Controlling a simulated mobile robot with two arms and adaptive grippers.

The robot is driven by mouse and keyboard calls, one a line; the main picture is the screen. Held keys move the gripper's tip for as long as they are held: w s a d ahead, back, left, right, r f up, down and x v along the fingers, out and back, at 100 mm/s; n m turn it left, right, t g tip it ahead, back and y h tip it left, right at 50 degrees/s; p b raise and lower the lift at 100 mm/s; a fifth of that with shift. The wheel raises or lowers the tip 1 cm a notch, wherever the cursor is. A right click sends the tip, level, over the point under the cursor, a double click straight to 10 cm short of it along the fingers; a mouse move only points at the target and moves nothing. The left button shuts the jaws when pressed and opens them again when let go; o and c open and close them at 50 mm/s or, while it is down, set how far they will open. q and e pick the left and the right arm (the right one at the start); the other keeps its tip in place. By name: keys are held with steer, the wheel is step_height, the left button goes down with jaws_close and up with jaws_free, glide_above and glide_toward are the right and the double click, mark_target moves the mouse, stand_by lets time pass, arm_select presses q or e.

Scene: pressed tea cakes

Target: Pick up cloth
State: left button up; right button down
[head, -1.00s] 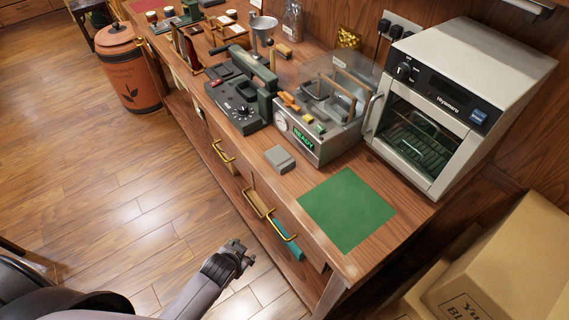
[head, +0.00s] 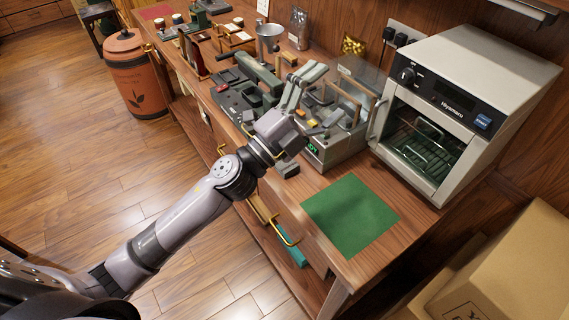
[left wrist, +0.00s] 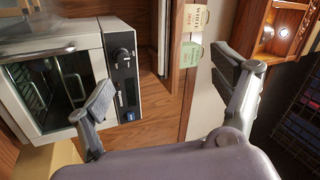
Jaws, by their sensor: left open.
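A small grey block, which looks like a folded cloth (head: 287,168), lies on the wooden counter beside the steel machine. My left wrist partly covers it in the head view. My left gripper (head: 303,84) is above the counter, past the grey cloth, with its fingers over the machines. In the left wrist view, the left gripper (left wrist: 164,84) has its two fingers wide apart with nothing between them. The cloth does not show in that view. My right gripper is not in view.
A green mat (head: 350,215) lies flat and clear near the counter's front edge. The steel machine (head: 335,150) and dark machine (head: 240,105) stand close to my gripper. A white oven (head: 455,105) stands right, also in the left wrist view (left wrist: 70,80). Cardboard boxes (head: 510,270) sit below.

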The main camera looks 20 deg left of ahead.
arm_select(q)
steer(key=s+d+r+m+g+h, duration=0.2)
steer(key=d+m+g+h, duration=0.25)
steer(key=m, duration=0.35)
steer(key=m+g+y, duration=1)
steer(key=m+y, duration=0.3)
steer(key=y, duration=0.2)
glide_toward(281, 163)
steer(key=w+f+p, duration=0.1)
steer(key=d+f+p, duration=0.1)
steer(key=f+p, duration=0.1)
steer(key=shift+w+d+p, duration=0.25)
steer(key=shift+w+p, duration=0.05)
steer(key=shift+w, duration=0.05)
steer(key=x, duration=0.1)
steer(key=p+x, duration=0.1)
steer(key=x, duration=0.1)
steer(key=p+x, duration=0.1)
steer(key=x, duration=0.1)
steer(key=shift+s+a+f, duration=0.1)
steer(key=shift+s+a, duration=0.15)
steer(key=shift+a, duration=0.15)
steer(key=shift+f, duration=0.25)
